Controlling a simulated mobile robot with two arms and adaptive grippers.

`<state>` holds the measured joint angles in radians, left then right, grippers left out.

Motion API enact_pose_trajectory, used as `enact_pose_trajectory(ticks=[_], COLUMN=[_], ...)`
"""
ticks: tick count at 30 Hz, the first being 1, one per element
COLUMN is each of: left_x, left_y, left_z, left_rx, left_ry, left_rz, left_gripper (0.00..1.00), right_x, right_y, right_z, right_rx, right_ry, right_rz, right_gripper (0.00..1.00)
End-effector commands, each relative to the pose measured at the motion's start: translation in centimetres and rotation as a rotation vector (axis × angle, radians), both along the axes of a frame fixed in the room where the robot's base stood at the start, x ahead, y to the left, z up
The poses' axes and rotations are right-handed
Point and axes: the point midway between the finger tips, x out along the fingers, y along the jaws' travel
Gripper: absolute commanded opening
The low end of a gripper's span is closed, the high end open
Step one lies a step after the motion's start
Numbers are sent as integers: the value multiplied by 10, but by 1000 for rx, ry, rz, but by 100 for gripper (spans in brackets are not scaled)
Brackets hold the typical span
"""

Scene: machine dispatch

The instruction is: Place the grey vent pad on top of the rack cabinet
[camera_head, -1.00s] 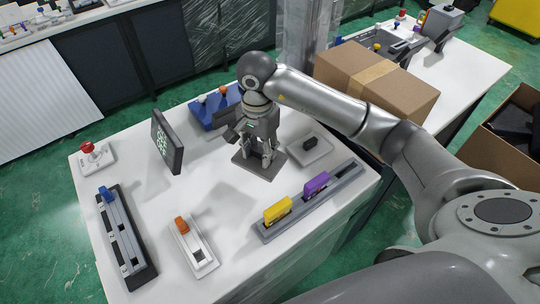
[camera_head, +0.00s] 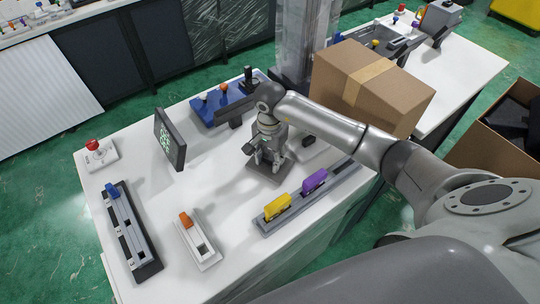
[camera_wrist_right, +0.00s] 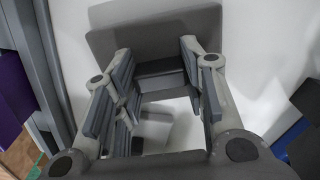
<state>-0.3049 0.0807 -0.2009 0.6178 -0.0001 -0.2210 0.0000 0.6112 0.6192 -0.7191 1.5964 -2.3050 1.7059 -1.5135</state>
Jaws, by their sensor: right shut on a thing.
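My right gripper (camera_head: 268,158) is in the middle of the white-topped table, pointing down, shut on the grey vent pad (camera_head: 280,174). The pad is a flat, dark grey square plate under the fingers. In the right wrist view the pad (camera_wrist_right: 150,22) shows as a plate with rounded corners, and the fingers (camera_wrist_right: 160,85) grip its raised middle part. The pad is over or on the white top; I cannot tell if it touches. I cannot make out for sure which thing is the rack cabinet. My left gripper is not in view.
A grey rail with yellow (camera_head: 277,206) and purple (camera_head: 314,181) blocks lies in front of the pad. A dark upright panel (camera_head: 169,139) stands left. A blue switch box (camera_head: 212,112) is behind. A cardboard box (camera_head: 368,88) stands at right. White surface left of the pad is free.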

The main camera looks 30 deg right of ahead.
Motion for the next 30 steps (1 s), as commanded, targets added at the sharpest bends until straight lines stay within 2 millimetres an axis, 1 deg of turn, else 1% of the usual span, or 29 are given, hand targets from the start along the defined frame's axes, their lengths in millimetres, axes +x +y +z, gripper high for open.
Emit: enact_pose_trajectory(ticks=[2, 3, 8, 17, 20, 21, 23, 26, 30], left_x=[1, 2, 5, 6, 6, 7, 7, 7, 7], left_y=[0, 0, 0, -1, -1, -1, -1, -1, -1], left_z=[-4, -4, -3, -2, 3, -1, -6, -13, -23], left_rx=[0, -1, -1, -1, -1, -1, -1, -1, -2], left_ry=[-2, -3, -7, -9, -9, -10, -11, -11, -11], left_rz=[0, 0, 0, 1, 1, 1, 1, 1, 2], left_gripper=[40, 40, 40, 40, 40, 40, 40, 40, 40], right_x=[0, 0, 0, 0, 0, 1, 2, 2, 2], right_y=[0, 0, 0, 0, 0, 0, 0, -1, 0], right_z=[-3, -3, -2, -1, 3, 5, 13, 33, 65], right_rx=[-1, -1, 0, 0, 1, 0, 0, -1, -1], right_ry=[-1, -1, 0, 0, 1, -4, -7, -8, -8], right_rz=[0, -1, -1, -1, 0, 0, 0, 0, 1], right_gripper=[15, 40, 60, 60, 60, 60, 60, 60, 60])
